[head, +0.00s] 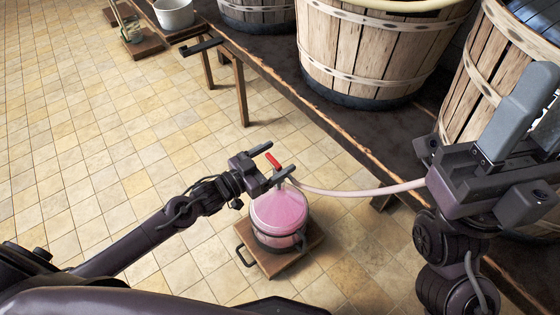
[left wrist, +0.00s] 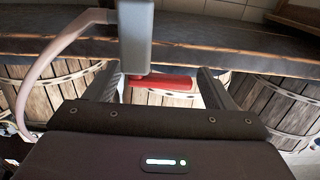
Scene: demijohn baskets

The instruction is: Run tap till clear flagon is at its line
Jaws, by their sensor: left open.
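The clear flagon (head: 279,208) stands upright below my left gripper, with pink contents showing through its wall. I cannot make out its line or the exact level. A pale hose (head: 360,190) runs from the right to the flagon's top. The red tap handle (head: 272,160) is above the flagon; it also shows in the left wrist view (left wrist: 165,82). My left gripper (head: 278,159) is open, with a finger on either side of the red handle and gaps visible. My right gripper (head: 535,115) is at the right edge, partly cut off; its jaw state is unclear.
The flagon stands on a wooden board (head: 309,246) on the tiled floor, with a dark handle at its left. Large wooden tubs (head: 368,50) stand on a dark bench (head: 300,62). A white pot (head: 174,13) is far back.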

